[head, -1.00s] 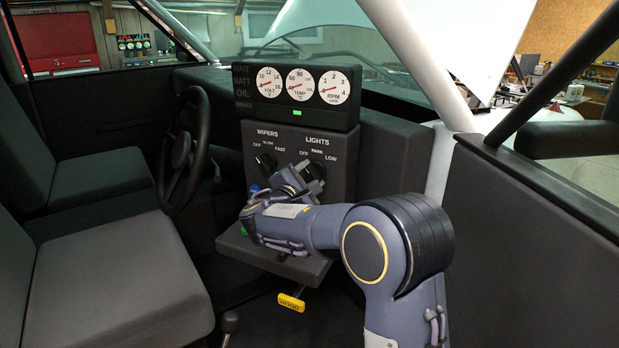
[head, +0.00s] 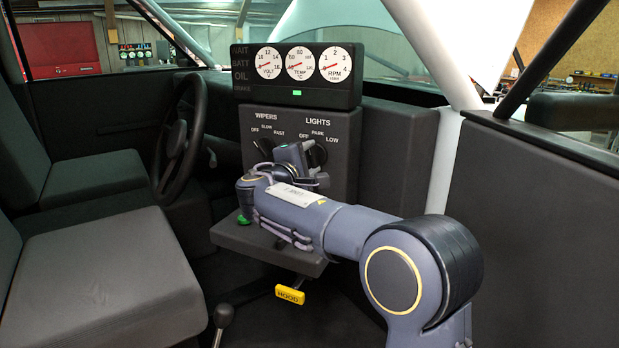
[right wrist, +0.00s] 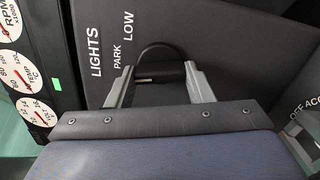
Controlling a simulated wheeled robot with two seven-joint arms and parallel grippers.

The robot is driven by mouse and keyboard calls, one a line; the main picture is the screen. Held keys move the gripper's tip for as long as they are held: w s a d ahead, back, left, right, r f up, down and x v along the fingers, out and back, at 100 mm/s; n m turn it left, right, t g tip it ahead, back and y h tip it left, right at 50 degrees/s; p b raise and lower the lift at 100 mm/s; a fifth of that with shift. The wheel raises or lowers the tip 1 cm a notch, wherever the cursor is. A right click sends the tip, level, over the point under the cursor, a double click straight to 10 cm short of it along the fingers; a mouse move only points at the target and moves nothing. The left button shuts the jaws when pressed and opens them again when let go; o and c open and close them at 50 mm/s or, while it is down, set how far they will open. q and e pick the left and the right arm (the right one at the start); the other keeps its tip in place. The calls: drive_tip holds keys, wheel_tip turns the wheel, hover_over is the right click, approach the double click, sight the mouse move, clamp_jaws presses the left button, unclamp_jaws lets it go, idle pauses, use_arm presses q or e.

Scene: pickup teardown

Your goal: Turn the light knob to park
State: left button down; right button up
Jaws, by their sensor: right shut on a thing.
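The black light knob (head: 320,154) is on the dash panel under the word LIGHTS, with the marks OFF, PARK and LOW around it. My right gripper (head: 306,158) is at the panel and partly covers the knob in the head view. In the right wrist view the two grey fingers of my right gripper (right wrist: 160,78) are on either side of the dark round knob (right wrist: 158,56) and shut on it. LOW and PARK show beside it. I cannot tell which mark the knob points at. My left gripper is not in view.
The wipers knob (head: 263,147) is just left of my right gripper. The gauge box (head: 297,95) is above the panel, and a grey ledge (head: 270,247) is below it. The steering wheel (head: 180,140) and seats (head: 110,270) are at the left. A yellow hood handle (head: 290,294) hangs underneath.

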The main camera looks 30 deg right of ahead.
drive_tip(key=shift+m+b, duration=1.4)
drive_tip(key=shift+b, duration=0.25)
drive_tip(key=o, duration=1)
drive_tip(key=b+v, duration=0.1)
drive_tip(key=v, duration=0.7)
drive_tip(key=shift+d, duration=0.1)
